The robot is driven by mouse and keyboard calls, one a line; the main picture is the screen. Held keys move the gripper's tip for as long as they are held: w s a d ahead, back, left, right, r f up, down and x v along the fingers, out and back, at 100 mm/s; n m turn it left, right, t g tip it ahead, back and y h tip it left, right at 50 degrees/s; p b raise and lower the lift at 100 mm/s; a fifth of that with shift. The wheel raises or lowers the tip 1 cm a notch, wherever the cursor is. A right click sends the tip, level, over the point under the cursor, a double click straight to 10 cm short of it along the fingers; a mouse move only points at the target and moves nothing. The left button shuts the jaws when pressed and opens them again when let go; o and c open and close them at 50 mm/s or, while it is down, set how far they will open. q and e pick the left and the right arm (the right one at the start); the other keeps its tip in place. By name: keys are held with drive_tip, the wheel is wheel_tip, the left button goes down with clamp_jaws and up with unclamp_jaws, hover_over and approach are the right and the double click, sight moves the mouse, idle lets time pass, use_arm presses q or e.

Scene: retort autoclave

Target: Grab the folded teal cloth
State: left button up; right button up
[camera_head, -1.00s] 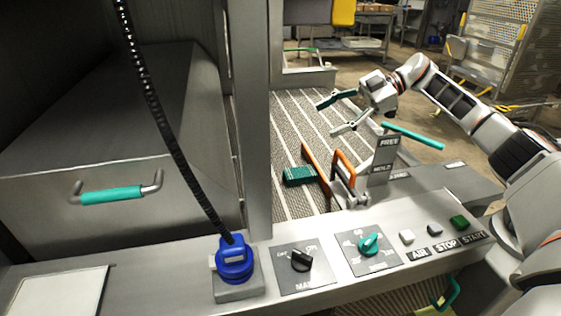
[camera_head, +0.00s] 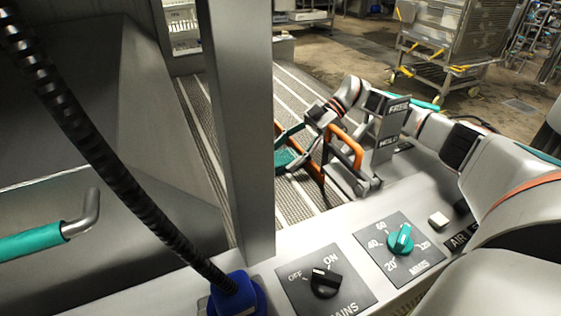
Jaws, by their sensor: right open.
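My right gripper (camera_head: 282,150) reaches in from the right, over the far side of the panel. It is open, with its fingers pointing left and down and overlapping the cloth in the picture. Part of the cloth is hidden by the fingers. I cannot tell whether the fingers touch it or are above it. My left gripper is not in view.
An orange lever handle (camera_head: 346,147) and the FREE/HOLD sign (camera_head: 388,127) stand close to my right arm. A grey post (camera_head: 238,120) and a black hose (camera_head: 95,150) rise at left. The panel carries a black knob (camera_head: 324,281) and a teal dial (camera_head: 400,239).

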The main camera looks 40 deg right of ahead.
drive_tip(key=shift+x, duration=0.95)
drive_tip(key=c, duration=1.1)
drive_tip(key=shift+r, duration=0.1)
drive_tip(key=shift+c, duration=0.2)
